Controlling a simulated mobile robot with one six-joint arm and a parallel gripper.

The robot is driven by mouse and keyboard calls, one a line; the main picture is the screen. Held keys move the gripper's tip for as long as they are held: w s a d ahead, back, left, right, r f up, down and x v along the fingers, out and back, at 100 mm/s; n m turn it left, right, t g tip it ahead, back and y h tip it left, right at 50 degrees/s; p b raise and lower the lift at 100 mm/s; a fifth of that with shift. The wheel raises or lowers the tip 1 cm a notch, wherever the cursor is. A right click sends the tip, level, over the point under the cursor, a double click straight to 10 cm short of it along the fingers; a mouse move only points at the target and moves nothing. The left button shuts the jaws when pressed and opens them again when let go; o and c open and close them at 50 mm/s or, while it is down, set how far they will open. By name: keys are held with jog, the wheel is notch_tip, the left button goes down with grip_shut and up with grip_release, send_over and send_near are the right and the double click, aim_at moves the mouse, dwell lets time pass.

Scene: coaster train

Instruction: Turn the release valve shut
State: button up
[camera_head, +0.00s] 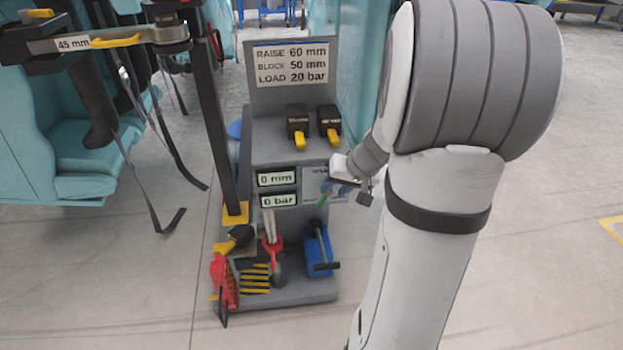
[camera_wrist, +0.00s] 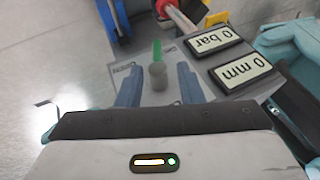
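The release valve (camera_wrist: 157,50) has a green lever on a grey round hub, set on a pale labelled panel. Its green tip also shows in the head view (camera_head: 322,200), beside my gripper. My gripper (camera_wrist: 158,71) is open in the wrist view, with its two blue fingers apart on either side of the grey hub. The hub appears between the fingers, and I see no contact. The green lever points up in that picture, past the fingertips. In the head view my gripper (camera_head: 345,187) hides part of the valve panel.
Displays read 0 mm (camera_head: 276,178) and 0 bar (camera_head: 278,200). A sign (camera_head: 291,64) reads RAISE 60 mm, BLOCK 50 mm, LOAD 20 bar. Two yellow-tipped black switches (camera_head: 299,130) sit above.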

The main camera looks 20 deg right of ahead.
aim_at(324, 199)
jog(key=shift+w+d+f, duration=0.25)
jog(key=shift+f, duration=0.1)
jog(key=b+x, duration=0.2)
jog(key=x, duration=0.5)
jog(key=shift+b, duration=0.35)
jog(key=c, duration=0.7)
jog(key=y+b, duration=0.1)
jog(key=b, duration=0.2)
jog(key=shift+a+f+b, duration=0.1)
jog(key=shift+f+b, duration=0.2)
jog(key=shift+f, duration=0.05)
jog(key=y+b, duration=0.1)
jog(key=b, duration=0.1)
jog(key=m+t+y+b, duration=0.1)
jog(key=b, duration=0.1)
jog(key=shift+a+r, duration=0.3)
jog(key=shift+a+r+t+y+b, duration=0.1)
jog(key=shift+r+t+y+b, duration=0.3)
jog(key=shift+y, duration=0.2)
jog(key=shift+w, duration=0.1)
